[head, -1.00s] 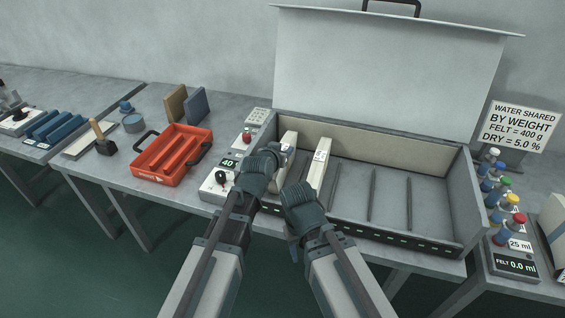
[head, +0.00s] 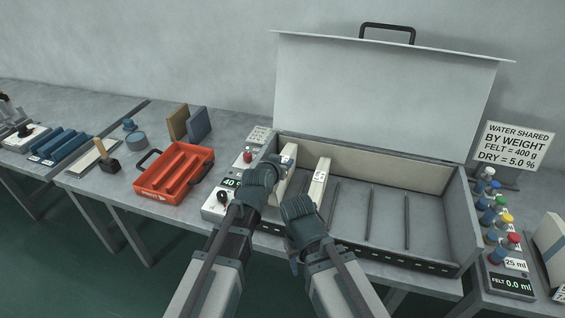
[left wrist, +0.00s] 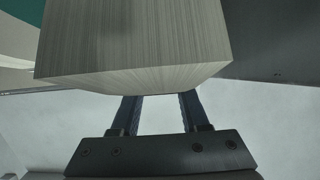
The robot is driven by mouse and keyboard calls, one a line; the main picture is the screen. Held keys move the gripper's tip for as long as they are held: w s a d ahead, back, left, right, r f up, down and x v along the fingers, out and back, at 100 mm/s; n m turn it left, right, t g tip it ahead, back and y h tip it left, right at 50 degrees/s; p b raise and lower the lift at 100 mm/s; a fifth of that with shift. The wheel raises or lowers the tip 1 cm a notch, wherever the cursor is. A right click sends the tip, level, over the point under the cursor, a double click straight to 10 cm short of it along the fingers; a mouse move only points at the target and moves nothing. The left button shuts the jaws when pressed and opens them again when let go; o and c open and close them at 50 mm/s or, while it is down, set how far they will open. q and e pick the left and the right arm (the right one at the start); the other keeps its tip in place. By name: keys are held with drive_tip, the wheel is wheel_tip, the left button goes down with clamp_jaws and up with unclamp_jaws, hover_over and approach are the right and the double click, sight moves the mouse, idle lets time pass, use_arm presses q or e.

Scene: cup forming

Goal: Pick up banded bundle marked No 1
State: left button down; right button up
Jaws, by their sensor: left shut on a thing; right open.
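Two cream bundles stand in the left part of the open grey case (head: 460,215). My left gripper (head: 278,166) is shut on the left bundle (head: 287,182), near its labelled end; the number is too small to read. In the left wrist view the held bundle's finely lined end (left wrist: 130,40) fills the top, and the fingers reach in under it. Whether its base touches the case floor is hidden. The second bundle (head: 318,185), with a white label, stands just to the right. My right gripper (head: 297,208) is open and empty at the case's front edge.
Thin dividers leave empty slots in the right of the case. The raised lid (head: 390,95) stands behind. A red tray (head: 175,170) and a scale (head: 222,205) are to the left. Coloured-cap bottles (head: 495,210) and a sign (head: 515,145) are at the right.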

use_arm(q)
wheel_tip(320, 180, up, 7)
drive_tip(key=p, duration=0.5)
drive_tip(key=shift+f, duration=0.15)
